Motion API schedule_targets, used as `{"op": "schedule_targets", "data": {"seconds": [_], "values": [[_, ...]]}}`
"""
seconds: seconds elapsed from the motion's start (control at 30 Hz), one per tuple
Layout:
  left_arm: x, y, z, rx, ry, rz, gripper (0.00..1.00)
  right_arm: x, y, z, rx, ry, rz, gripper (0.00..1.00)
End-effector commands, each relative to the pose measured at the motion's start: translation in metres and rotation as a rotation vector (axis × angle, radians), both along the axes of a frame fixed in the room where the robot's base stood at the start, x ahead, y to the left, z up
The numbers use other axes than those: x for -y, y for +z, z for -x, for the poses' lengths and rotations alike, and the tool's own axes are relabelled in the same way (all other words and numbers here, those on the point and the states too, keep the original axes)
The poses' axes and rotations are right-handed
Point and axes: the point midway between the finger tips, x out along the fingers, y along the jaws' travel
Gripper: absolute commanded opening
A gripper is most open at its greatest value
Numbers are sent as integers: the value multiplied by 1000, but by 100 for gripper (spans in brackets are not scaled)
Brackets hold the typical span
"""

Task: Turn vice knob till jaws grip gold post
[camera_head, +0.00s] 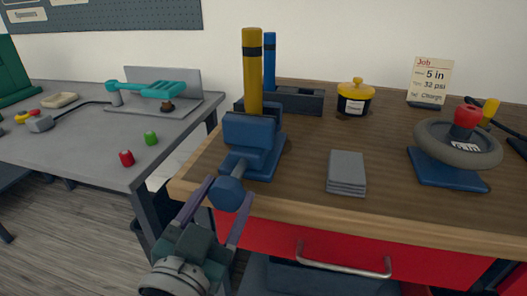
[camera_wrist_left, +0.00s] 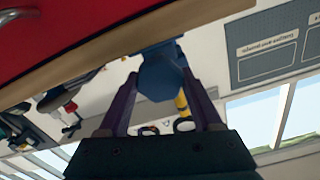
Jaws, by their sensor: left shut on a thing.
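The blue vice (camera_head: 250,138) stands at the front left corner of the wooden bench. Its blue knob (camera_head: 229,192) points out over the front edge. The gold post (camera_head: 252,72), with a dark band near its top, stands upright at the vice jaws; its lower end is hidden, so I cannot tell whether the jaws touch it. My left gripper (camera_head: 223,200) is shut on the knob, one purple finger on each side. In the left wrist view the knob (camera_wrist_left: 161,76) sits between the fingers, with a bit of yellow (camera_wrist_left: 182,102) behind it. My right gripper is not in view.
A blue post (camera_head: 269,62) stands in a dark rack (camera_head: 298,101) behind the vice. Grey plates (camera_head: 347,172), a yellow-lidded pot (camera_head: 355,98), a job card (camera_head: 430,82) and a wheel on a blue stand (camera_head: 458,146) are to the right. A grey table (camera_head: 80,150) is at left.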

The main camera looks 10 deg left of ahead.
Motion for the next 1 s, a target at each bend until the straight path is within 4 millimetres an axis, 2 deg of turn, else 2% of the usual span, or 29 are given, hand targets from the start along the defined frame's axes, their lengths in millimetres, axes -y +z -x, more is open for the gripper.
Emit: {"op": "schedule_targets", "data": {"seconds": [0.4, 0.43, 0.7, 1.0], "values": [[0, -2, 1, -5, 0, -9, 10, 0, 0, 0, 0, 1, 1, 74], [0, -2, 1, -6, 1, -9, 67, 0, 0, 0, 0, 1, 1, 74], [0, -1, 0, -3, 0, -8, 96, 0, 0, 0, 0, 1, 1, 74], [0, 0, 5, -2, 1, -8, 96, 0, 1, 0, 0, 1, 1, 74]]}}
